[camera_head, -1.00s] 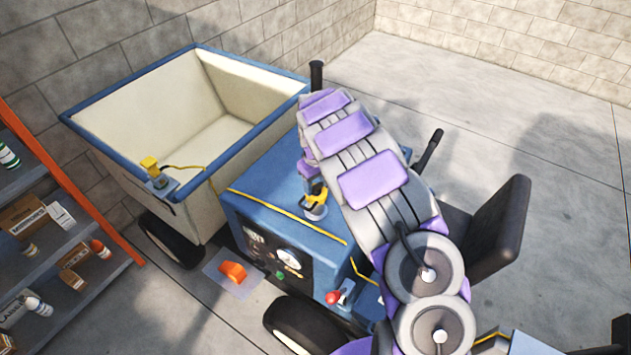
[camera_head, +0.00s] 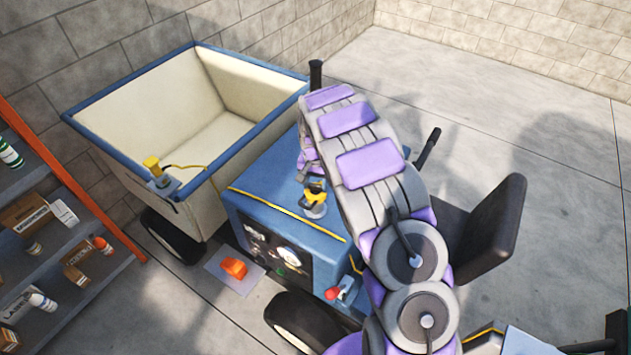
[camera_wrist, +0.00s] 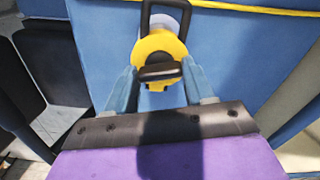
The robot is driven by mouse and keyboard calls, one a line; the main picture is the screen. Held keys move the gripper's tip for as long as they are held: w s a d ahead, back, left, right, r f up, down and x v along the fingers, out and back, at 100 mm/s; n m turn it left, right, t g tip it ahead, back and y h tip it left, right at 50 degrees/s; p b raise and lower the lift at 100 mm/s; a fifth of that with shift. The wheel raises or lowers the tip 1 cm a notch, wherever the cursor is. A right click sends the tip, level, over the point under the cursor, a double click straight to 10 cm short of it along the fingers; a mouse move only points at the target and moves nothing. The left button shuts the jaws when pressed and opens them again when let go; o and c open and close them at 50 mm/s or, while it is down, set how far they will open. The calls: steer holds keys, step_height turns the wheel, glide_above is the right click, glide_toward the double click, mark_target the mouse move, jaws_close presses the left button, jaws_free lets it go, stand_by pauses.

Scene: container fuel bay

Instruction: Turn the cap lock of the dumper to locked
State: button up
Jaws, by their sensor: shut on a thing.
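The dumper's cap lock is a round yellow cap (camera_wrist: 155,46) with a black loop on top and a dark tab at its lower edge, set on the blue body (camera_wrist: 235,55). In the head view the yellow and black cap (camera_head: 315,193) sits on a grey base on top of the blue hood (camera_head: 262,180). My gripper (camera_wrist: 160,73) is shut on the cap's dark tab, one blue finger on each side. In the head view my purple and grey arm hides most of my gripper. I cannot read any lock marking.
The cream skip (camera_head: 235,90) has a yellow fitting (camera_head: 153,166) on its near rim. A red-knobbed lever (camera_head: 335,293), a gauge panel (camera_head: 270,250) and a black seat (camera_head: 490,220) are close by. Shelves (camera_head: 70,270) stand at left. Open floor (camera_head: 560,260) lies at right.

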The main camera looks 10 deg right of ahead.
steer(key=shift+m, duration=1.7)
steer(key=o, duration=1)
steer(key=shift+a, duration=0.1)
steer(key=shift+o, duration=0.2)
steer(key=shift+r, duration=0.1)
step_height(320, 180, up, 17)
steer(key=p, duration=0.1)
